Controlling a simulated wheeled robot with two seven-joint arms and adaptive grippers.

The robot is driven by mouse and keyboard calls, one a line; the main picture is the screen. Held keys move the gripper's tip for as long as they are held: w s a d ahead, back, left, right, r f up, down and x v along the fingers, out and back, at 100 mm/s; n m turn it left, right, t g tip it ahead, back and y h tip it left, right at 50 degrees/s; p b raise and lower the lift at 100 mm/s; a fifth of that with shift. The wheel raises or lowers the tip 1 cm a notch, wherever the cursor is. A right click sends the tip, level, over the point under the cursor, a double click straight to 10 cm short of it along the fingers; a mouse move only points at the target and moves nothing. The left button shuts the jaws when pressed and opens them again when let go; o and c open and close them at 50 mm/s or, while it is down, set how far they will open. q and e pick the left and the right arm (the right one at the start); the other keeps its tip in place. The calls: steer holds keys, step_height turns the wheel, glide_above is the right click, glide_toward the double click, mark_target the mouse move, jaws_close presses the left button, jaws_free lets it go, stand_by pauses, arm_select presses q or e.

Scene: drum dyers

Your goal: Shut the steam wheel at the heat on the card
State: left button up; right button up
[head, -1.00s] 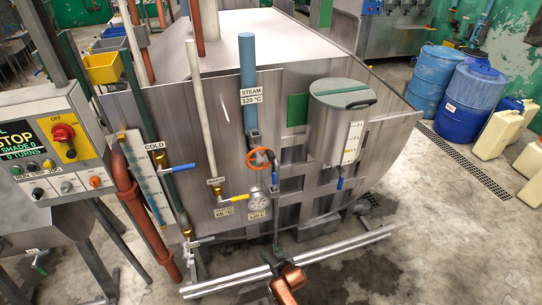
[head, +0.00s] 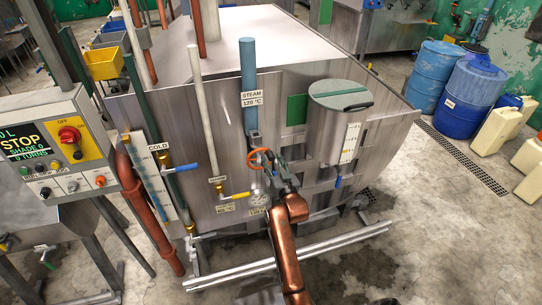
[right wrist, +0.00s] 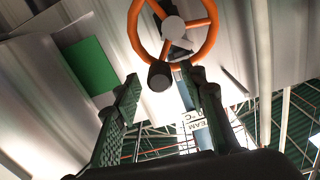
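The orange steam wheel (head: 251,160) sits on the machine's front below the blue steam pipe (head: 248,85). A STEAM sign with a 120 °C card (head: 251,99) hangs on that pipe. My right gripper (head: 270,160) is at the wheel and hides part of it. In the right wrist view, the wheel (right wrist: 205,45) is just beyond my right gripper (right wrist: 166,88). Its two fingers are apart, and the wheel's dark knob (right wrist: 159,76) lies between and just beyond their tips. A round gauge (head: 257,200) is partly hidden by my arm. My left gripper is not in view.
A control panel (head: 62,150) reading STOP stands at the left. A grey lidded tank (head: 338,120) is right of the wheel. A yellow-handled valve (head: 234,196) is lower left of it. A metal rail (head: 335,238) runs low across the front. Blue drums (head: 467,100) stand far right.

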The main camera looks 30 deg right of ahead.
steer(key=shift+x, duration=1)
steer(key=shift+c, duration=0.2)
jaws_close()
